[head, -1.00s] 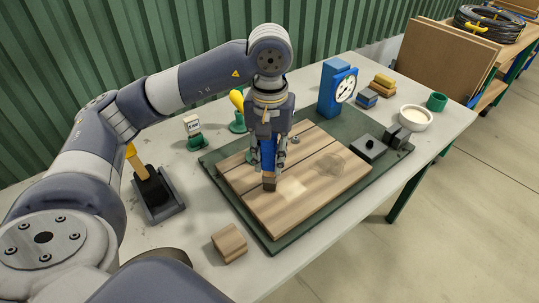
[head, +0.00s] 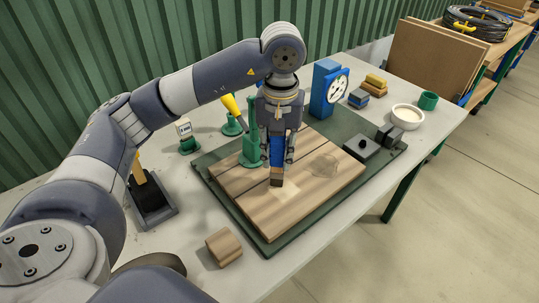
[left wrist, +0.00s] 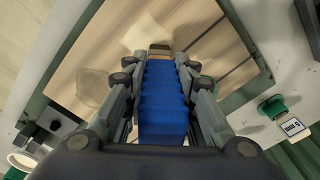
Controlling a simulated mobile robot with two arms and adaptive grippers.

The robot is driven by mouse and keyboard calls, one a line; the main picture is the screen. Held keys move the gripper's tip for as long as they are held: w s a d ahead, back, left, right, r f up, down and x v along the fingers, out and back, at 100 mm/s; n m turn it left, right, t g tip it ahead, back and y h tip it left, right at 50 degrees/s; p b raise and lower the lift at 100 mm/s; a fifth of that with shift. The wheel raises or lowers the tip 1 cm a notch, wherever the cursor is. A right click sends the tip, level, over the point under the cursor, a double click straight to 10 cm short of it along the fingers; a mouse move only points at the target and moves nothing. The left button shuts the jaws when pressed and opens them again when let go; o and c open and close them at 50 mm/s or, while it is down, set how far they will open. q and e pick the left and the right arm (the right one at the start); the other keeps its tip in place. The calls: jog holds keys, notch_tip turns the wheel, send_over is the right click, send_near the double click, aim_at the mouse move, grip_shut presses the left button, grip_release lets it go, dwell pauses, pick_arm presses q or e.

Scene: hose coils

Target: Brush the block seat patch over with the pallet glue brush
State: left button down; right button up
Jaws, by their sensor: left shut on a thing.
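My left gripper (head: 277,160) is shut on the blue handle of the glue brush, which shows large in the left wrist view (left wrist: 162,105). The brush points down and its brown tip (head: 277,179) is low over the wooden pallet board (head: 240,186). Whether the tip touches the wood I cannot tell. A paler patch (head: 290,191) on the board lies just right of and below the tip; it also shows in the left wrist view (left wrist: 136,32). My right gripper is not in view.
A green upright piece (head: 250,140) stands left of my gripper. A wooden block (head: 224,247) lies at the front. A blue dial stand (head: 325,88), white bowl (head: 407,117) and green cup (head: 428,101) stand behind. A dark tray (head: 168,216) is at left.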

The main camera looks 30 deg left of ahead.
pick_arm(q)
jog(key=shift+w, duration=0.1)
dwell(0.5)
jog(key=w+d, duration=0.2)
jog(key=w, duration=0.1)
jog(key=shift+w, duration=0.25)
dwell(0.4)
jog(key=shift+s+a+b, duration=0.25)
jog(key=shift+s+b, duration=0.05)
jog(key=shift+s, duration=0.45)
jog(key=shift+s+a+b, duration=0.25)
jog(key=shift+s+b, duration=0.05)
jog(key=shift+s, duration=0.8)
jog(key=shift+a, duration=0.1)
